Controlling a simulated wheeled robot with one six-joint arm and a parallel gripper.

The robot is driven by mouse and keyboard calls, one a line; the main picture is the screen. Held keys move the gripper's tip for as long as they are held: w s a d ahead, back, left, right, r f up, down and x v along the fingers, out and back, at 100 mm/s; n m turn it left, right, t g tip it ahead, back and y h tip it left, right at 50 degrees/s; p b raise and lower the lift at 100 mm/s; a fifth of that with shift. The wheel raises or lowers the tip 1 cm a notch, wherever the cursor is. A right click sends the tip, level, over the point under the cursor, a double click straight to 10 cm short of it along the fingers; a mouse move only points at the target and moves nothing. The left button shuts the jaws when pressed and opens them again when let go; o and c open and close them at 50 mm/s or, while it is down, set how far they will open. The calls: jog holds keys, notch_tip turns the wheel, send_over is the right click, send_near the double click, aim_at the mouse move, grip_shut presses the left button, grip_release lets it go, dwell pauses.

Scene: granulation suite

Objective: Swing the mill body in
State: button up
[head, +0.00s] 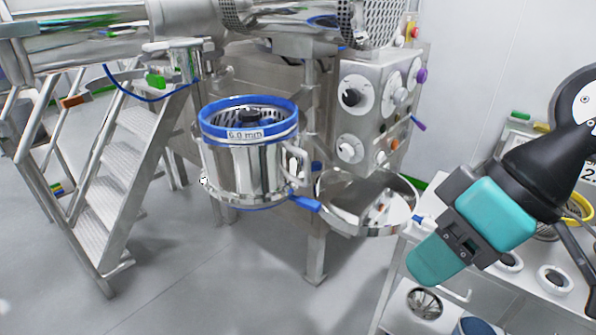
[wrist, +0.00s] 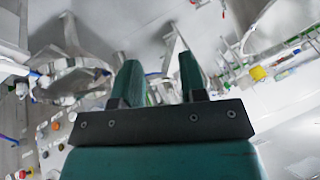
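The mill body (head: 245,172) is an upright steel drum with a blue ring on top and a label reading 6.0 mm. It hangs in front of the machine, left of the control panel, with a loop handle (head: 298,166) on its right side. A blue lever (head: 305,203) sits low beside the handle. My gripper (head: 435,262) is at the right in the head view, well apart from the mill body and its handle. In the wrist view my gripper (wrist: 160,62) has its two fingers apart with nothing between them.
A round steel ring or pan (head: 345,226) stands between the mill body and my gripper. The control panel (head: 370,115) with knobs is behind it. Steel steps (head: 125,160) stand at left. A cart (head: 515,290) with loose parts is at lower right. Floor in front is clear.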

jog(key=w+a+f+n+t+y+b, duration=0.3)
jog(key=w+f+y+b, duration=0.35)
jog(key=w+b, duration=0.3)
jog(key=t+y+b, duration=0.4)
jog(key=t+b, duration=0.1)
send_near(307, 179)
jog(key=s+d+r, duration=0.2)
jog(key=d+r, duration=0.1)
jog(key=d, duration=0.2)
jog(key=shift+n, duration=0.5)
jog(key=p+x, duration=0.2)
jog(key=x, duration=0.3)
jog(key=p+x, duration=0.3)
jog(key=x, duration=0.2)
jog(key=f+p+x, duration=0.1)
jog(key=p+x, duration=0.1)
jog(key=x, duration=0.3)
jog(key=shift+w+a, duration=0.2)
jog(key=shift+a, duration=0.15)
grip_shut()
